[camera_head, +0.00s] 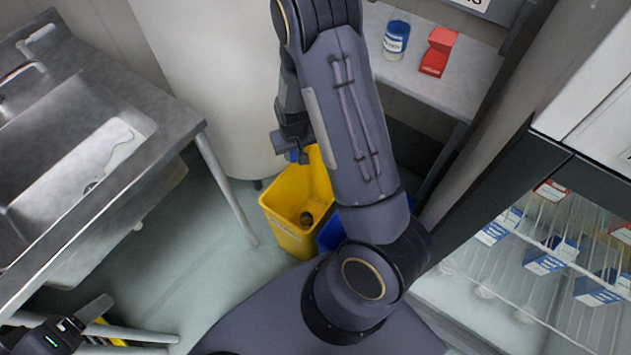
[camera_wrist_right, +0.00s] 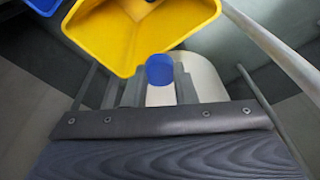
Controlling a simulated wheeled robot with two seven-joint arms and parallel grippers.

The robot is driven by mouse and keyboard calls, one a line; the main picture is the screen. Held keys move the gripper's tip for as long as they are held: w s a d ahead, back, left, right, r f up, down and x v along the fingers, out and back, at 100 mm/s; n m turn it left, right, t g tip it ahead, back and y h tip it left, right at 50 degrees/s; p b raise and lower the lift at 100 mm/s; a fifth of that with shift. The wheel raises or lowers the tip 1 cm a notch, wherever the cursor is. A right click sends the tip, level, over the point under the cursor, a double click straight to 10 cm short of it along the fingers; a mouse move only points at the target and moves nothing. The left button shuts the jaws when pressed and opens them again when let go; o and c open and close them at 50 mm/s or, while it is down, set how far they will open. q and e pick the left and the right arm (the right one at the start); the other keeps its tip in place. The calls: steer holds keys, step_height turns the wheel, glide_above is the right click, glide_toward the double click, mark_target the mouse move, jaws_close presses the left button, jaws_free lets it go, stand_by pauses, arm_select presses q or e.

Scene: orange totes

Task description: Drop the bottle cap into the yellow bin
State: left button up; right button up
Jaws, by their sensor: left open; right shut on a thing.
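The blue bottle cap (camera_wrist_right: 159,69) is between the fingers of my right gripper (camera_wrist_right: 159,88), above a pale rounded part. My right gripper is shut on it. In the head view my right gripper (camera_head: 294,150) hangs over the back left rim of the yellow bin (camera_head: 286,236), with a bit of blue (camera_head: 304,155) at its tips. The yellow bin stands on the floor, open at the top, with a small dark object inside. In the right wrist view the yellow bin (camera_wrist_right: 115,45) lies just beyond the fingertips. My left gripper (camera_head: 88,318) is open at the lower left, away from the bin.
A blue bin (camera_head: 331,234) stands right beside the yellow one, partly hidden by my right arm. A steel sink (camera_head: 75,165) is at left. A shelf (camera_head: 440,92) at the top holds a blue-and-white can and a red carton. A stocked glass-front fridge is at right.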

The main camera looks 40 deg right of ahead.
arm_select(q)
step_height(320, 180, down, 12)
steer(key=b, duration=1)
steer(key=shift+f, duration=0.25)
arm_select(e)
steer(key=s+d+f+m, duration=0.1)
steer(key=d+f, duration=0.1)
steer(key=f, duration=0.7)
steer(key=s+d+f, duration=0.1)
steer(key=d+f, duration=0.2)
steer(key=f, duration=0.6)
steer(key=shift+d+f+m, duration=0.15)
steer(key=shift+m, duration=0.25)
arm_select(q)
steer(key=shift+a, duration=0.1)
arm_select(e)
steer(key=shift+s, duration=0.1)
steer(key=o, duration=1)
arm_select(q)
step_height(320, 180, up, 2)
steer(key=shift+r+p, duration=0.1)
steer(key=shift+p, duration=0.9)
arm_select(e)
steer(key=r, duration=0.5)
steer(key=s+r, duration=0.1)
steer(key=r, duration=0.1)
steer(key=shift+a+r, duration=0.25)
steer(key=shift+r, duration=0.15)
